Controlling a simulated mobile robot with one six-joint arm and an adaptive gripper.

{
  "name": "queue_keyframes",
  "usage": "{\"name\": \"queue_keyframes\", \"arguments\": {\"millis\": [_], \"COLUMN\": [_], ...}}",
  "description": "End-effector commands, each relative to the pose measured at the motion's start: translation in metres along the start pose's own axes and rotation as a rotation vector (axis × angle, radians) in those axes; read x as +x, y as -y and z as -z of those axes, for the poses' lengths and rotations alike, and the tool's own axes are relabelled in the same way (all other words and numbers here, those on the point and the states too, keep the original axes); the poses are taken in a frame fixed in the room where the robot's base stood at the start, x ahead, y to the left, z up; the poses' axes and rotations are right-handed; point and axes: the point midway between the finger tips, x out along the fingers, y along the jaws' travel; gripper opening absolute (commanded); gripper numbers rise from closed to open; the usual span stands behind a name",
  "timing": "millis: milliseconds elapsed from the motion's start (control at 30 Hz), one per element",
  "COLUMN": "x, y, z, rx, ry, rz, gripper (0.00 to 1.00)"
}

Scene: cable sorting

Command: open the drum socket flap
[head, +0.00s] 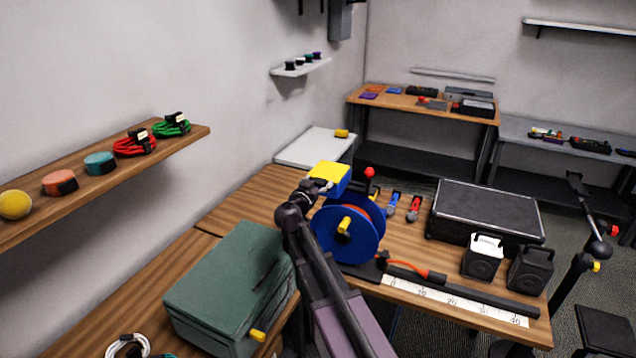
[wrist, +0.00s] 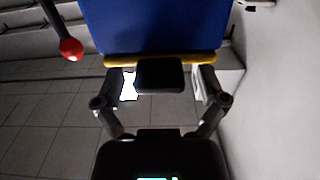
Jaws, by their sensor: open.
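The cable drum (head: 347,232) stands on the wooden bench, with a blue reel and a red-knobbed crank (head: 370,173). At its top is a blue socket box (head: 345,180) with a yellow flap (head: 328,170). In the wrist view the blue box (wrist: 152,25) has the flap's yellow edge (wrist: 160,60) along its near side. A black tab (wrist: 159,76) sits at that edge. My gripper (wrist: 163,88) is open, its fingers on either side of the tab; contact cannot be told. In the head view my gripper (head: 318,186) is at the box's left. The flap looks shut.
A green case (head: 225,285) stands left of my arm. A black case (head: 485,212), two small speaker-like boxes (head: 483,257) and a ruler strip (head: 450,299) lie right of the drum. The wall shelf (head: 185,140) holds cable coils.

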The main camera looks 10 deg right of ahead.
Motion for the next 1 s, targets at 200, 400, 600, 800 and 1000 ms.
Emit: {"name": "queue_keyframes", "arguments": {"millis": [200, 400, 600, 800, 1000], "x": [-0.0002, -0.0003, -0.0001, 0.0004, 0.0014], "y": [0.0, 0.0001, 0.0004, 0.0005, 0.0003], "z": [0.0, 0.0, 0.0002, 0.0028, 0.0093], "rx": [0.0, 0.0, 0.0, 0.0, 0.0], "ry": [0.0, 0.0, 0.0, 0.009, 0.039], "rz": [0.0, 0.0, 0.001, 0.0, -0.001], "gripper": [0.85, 0.26, 0.0, 0.0, 0.0]}}
